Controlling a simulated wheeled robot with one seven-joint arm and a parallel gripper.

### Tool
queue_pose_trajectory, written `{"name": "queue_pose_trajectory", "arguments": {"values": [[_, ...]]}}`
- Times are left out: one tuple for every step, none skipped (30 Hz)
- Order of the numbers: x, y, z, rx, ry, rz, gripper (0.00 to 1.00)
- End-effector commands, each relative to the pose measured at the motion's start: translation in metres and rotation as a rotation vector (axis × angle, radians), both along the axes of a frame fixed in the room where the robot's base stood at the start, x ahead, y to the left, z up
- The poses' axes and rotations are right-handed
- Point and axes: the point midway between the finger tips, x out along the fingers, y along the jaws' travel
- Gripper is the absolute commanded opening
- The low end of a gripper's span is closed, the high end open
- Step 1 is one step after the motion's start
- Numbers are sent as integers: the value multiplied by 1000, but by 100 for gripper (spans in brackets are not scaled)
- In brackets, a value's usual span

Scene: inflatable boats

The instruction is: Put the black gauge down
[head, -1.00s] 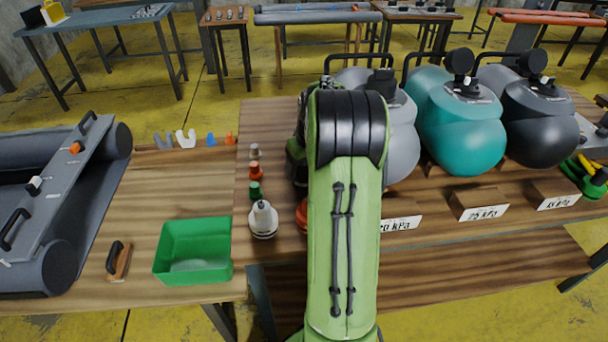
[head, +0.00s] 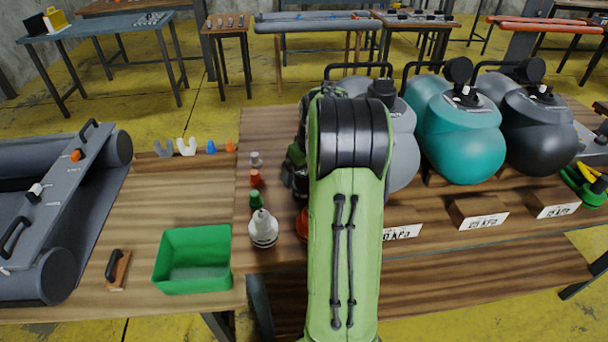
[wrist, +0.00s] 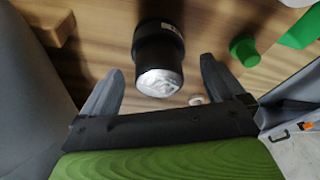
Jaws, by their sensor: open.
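The black gauge (wrist: 158,45) is a black cylinder with a pale, glossy end facing the camera in the wrist view. It is over the brown wooden tabletop (wrist: 95,30); I cannot tell for sure whether its far end touches the wood. My gripper (wrist: 162,66) is open, with one grey finger on each side of the gauge and a small gap at both sides. In the head view my green arm hides the gauge and most of the gripper.
A green cap (wrist: 245,50) lies right of the gauge. A green bin (head: 193,260) and a white-and-dark fitting (head: 263,229) are to the left. Grey (head: 400,145), teal (head: 455,140) and black (head: 540,135) inflatables stand to the right, with kPa signs before them.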

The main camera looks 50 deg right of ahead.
Motion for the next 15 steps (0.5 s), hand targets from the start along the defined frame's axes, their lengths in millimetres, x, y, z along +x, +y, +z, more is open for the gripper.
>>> {"name": "queue_pose_trajectory", "arguments": {"values": [[-3, 0, 19, -5, -4, -2, 96], [-5, 1, 28, -4, -4, -2, 96], [-8, 1, 40, -4, -4, -2, 96], [-10, 2, 48, -5, -4, -2, 96], [-12, 3, 55, -4, -3, -2, 96], [-14, 4, 65, -3, -3, 0, 96], [-16, 4, 71, -3, -3, 0, 96], [-17, 5, 77, -3, -2, 0, 96], [-19, 5, 84, -3, -2, 0, 96], [-20, 6, 88, -3, -2, 0, 96], [-21, 6, 91, -2, -2, 1, 96], [-22, 7, 94, -1, -2, 1, 96], [-22, 7, 95, -1, -2, 0, 96], [-23, 7, 96, 0, -1, 0, 96], [-23, 7, 97, 0, -1, 0, 96]]}}
